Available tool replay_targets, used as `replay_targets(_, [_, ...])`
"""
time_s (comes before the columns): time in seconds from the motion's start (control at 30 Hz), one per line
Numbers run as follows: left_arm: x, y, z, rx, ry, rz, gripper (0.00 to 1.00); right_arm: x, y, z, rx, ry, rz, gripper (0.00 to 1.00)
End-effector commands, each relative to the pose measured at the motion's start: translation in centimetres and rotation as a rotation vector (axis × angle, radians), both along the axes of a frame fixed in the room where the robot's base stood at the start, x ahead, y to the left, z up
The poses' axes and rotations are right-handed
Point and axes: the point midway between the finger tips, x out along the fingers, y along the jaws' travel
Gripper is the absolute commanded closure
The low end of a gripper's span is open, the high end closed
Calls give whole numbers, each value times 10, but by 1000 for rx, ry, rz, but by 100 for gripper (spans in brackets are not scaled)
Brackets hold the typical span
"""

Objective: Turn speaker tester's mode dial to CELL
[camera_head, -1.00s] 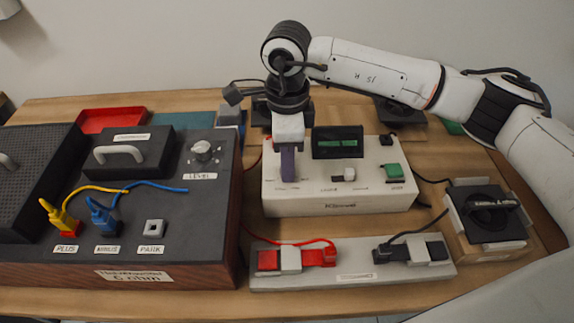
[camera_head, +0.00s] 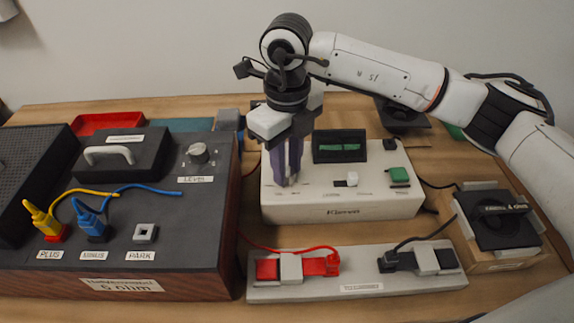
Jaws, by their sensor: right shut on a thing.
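The speaker tester (camera_head: 345,208) is a cream box with a dark display (camera_head: 340,146), a green button (camera_head: 399,175) and a small white knob (camera_head: 351,179) on its top. My right gripper (camera_head: 290,182) points straight down over the left part of the tester's top. Its purplish fingers are shut at panel height, where the mode dial would be; the dial itself is hidden by the fingers. The small printed labels along the top are too blurred to read. My left gripper is not in view.
A dark loudspeaker box (camera_head: 215,225) with yellow plug (camera_head: 42,220), blue plug (camera_head: 92,222) and level knob (camera_head: 199,153) stands left. A grey terminal strip (camera_head: 355,286) with red and black leads lies in front. A black-topped box (camera_head: 499,222) stands right; a red tray (camera_head: 108,123) lies behind.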

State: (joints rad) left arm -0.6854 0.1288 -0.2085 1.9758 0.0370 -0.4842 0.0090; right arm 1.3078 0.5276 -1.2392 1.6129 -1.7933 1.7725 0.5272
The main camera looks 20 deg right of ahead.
Motion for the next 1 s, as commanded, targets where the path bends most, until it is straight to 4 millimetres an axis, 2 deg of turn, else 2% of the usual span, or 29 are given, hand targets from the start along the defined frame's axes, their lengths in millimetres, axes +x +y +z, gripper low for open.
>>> replay_targets(0.67, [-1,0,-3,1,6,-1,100,1,0,2,1,-3,-65,98])
replay_targets(0.7, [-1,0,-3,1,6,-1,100,1,0,2,1,-3,-65,72])
replay_targets(0.8, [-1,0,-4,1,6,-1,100,1,0,2,1,-3,-65,57])
replay_targets(1.0, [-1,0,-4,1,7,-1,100,0,0,1,0,-1,-64,57])
